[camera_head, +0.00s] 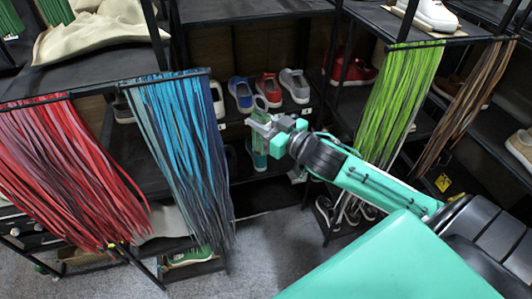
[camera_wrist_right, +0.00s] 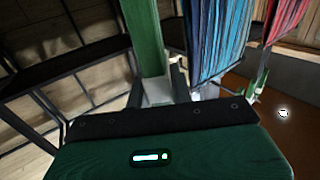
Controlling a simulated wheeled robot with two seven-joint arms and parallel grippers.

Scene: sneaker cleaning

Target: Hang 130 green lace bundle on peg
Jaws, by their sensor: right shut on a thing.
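My right gripper (camera_head: 265,128) reaches in from the right, in front of the middle shoe shelves. In the right wrist view it (camera_wrist_right: 160,88) is shut on a dark green lace bundle (camera_wrist_right: 148,40), which extends up out of the frame. In the head view little of the held bundle can be made out: a small green part (camera_head: 260,117) shows at the fingertips. The peg for the green bundle cannot be told apart from the other dark rack bars. My left gripper is not in view.
Red laces (camera_head: 65,175) and blue laces (camera_head: 180,140) hang at the left. Lime green laces (camera_head: 402,95) and brown laces (camera_head: 468,100) hang at the right. Dark green laces (camera_head: 54,12) show at the top left. Several sneakers (camera_head: 268,88) stand on the shelves. Grey floor (camera_head: 275,245) is clear below.

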